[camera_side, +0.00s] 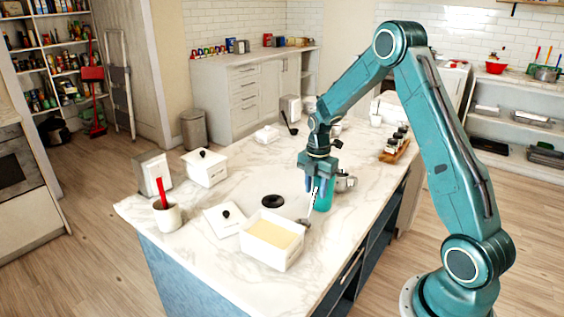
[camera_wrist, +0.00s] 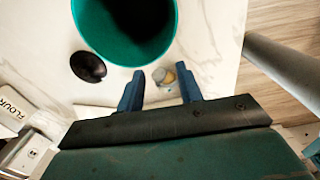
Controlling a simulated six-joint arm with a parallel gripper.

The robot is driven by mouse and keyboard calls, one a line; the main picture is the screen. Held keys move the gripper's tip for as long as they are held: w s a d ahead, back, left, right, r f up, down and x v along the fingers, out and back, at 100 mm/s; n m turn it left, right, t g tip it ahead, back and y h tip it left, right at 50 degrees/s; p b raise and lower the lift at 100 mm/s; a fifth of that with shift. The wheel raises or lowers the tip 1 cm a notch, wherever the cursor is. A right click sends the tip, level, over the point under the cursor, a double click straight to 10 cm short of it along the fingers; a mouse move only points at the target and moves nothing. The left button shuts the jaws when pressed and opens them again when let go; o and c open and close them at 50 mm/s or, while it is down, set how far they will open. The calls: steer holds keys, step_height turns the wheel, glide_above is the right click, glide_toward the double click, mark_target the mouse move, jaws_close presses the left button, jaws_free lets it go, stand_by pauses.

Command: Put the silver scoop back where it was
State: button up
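The silver scoop (camera_side: 305,222) shows in the side view as a small metal piece with a thin pale handle slanting up toward my gripper (camera_side: 319,178), beside the right corner of the open white box (camera_side: 271,247). In the wrist view, a small silvery round piece with a yellow patch (camera_wrist: 164,76) shows between the blue fingers of my gripper (camera_wrist: 159,76); it looks like part of the scoop. The fingers are spread, with gaps on both sides of it. A teal canister (camera_side: 324,200) stands just by the fingers; its open dark top shows in the wrist view (camera_wrist: 82,30).
A black lid (camera_side: 272,202) lies left of the canister; it also shows in the wrist view (camera_wrist: 88,66). A white lid (camera_side: 222,221), a closed white box (camera_side: 206,172) and a metal pot (camera_side: 346,182) are nearby. A spice rack (camera_side: 396,152) stands by the counter's right edge.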

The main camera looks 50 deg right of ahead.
steer(key=shift+r, duration=0.1)
step_height(320, 180, up, 12)
stand_by(0.8)
stand_by(0.5)
steer(key=s+a+r+m+t, duration=0.3)
steer(key=s+a+r+m, duration=0.7)
steer(key=a, duration=0.3)
steer(key=s+a+m+t, duration=0.2)
steer(key=s+a+m, duration=0.5)
steer(key=s, duration=0.6)
steer(key=shift+a+m+t, duration=0.3)
steer(key=shift+m+t, duration=0.1)
